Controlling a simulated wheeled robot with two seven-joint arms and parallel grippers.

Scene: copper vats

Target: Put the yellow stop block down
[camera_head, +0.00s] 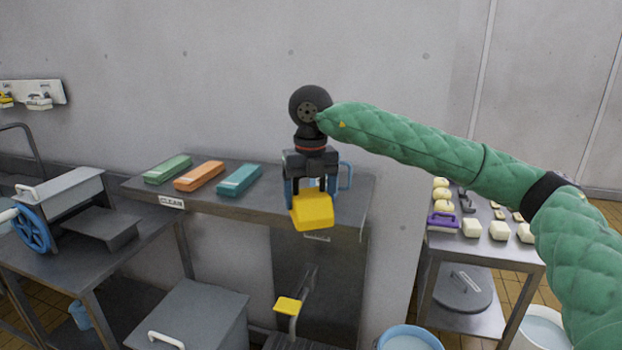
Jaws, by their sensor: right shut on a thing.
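The yellow stop block (312,211) hangs in my right gripper (312,193), whose fingers are shut on it from both sides. The gripper points down in front of the near edge of a grey metal table (255,207) with a "CLEAN" label. I cannot tell whether the block touches the table edge or is held clear of it. My right arm, in a green quilted sleeve, comes in from the right. My left gripper is not in view.
Green (168,169), orange (199,176) and teal (240,179) blocks lie on the labelled table. A yellow-topped pedal (288,305) is below. A machine with a blue wheel (32,229) stands left. A right-hand table holds a purple-handled brush (443,220) and several pale blocks (471,228).

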